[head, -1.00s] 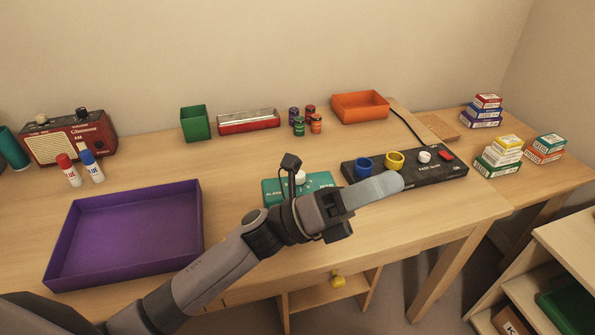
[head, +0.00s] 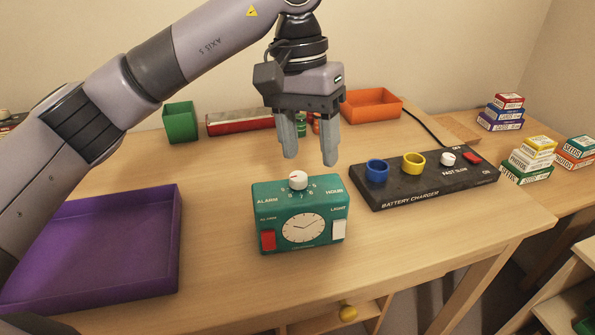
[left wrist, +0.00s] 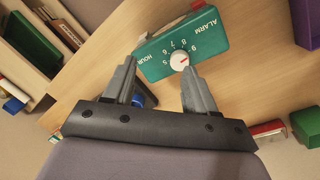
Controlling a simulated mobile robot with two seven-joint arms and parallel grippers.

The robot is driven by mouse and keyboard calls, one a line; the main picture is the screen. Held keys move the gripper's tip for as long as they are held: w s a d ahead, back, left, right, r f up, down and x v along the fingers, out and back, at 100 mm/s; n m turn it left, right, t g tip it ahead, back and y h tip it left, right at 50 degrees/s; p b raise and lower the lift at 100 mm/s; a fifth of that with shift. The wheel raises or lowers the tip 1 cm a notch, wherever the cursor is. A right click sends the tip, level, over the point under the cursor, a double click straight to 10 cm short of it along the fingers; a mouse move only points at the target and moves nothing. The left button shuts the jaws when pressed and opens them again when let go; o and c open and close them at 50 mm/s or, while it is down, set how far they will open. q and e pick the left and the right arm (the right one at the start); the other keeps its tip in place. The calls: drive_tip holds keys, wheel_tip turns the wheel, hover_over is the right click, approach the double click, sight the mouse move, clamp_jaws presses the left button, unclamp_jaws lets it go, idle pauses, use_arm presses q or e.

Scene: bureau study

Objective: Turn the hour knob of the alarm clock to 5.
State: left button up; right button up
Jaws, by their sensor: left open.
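The teal alarm clock (head: 301,232) stands upright on the desk, its round white dial facing me. Its white hour knob (head: 298,180) sits on the top among printed numbers, with a small red mark. In the left wrist view the knob (left wrist: 179,61) shows on the teal clock (left wrist: 211,36), a little beyond the fingertips. My left gripper (head: 310,160) is open and empty, pointing down above and slightly behind the knob, touching nothing. My right gripper is not in view.
A black battery charger (head: 425,180) with blue and yellow rings lies right of the clock. A purple tray (head: 150,290) is at the left. A green box (head: 180,122), a red tin (head: 238,121) and an orange bin (head: 371,104) stand at the back.

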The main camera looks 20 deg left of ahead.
sight(297, 176)
use_arm(q)
drive_tip(key=shift+w+a+r+t+y, duration=0.15)
drive_tip(key=shift+w+a+r+y, duration=0.15)
drive_tip(key=shift+a, duration=0.25)
drive_tip(key=shift+w+a+r+t+y, duration=0.2)
drive_tip(key=shift+a+y, duration=0.1)
drive_tip(key=shift+a, duration=0.2)
drive_tip(key=shift+a+f+b, duration=0.1)
drive_tip(key=shift+f+b, duration=0.2)
drive_tip(key=shift+f, duration=0.1)
wheel_tip(297, 176, down, 5)
drive_tip(key=shift+r+b, duration=0.1)
drive_tip(key=shift+b, duration=0.4)
drive_tip(key=shift+f, duration=0.6)
clamp_jaws()
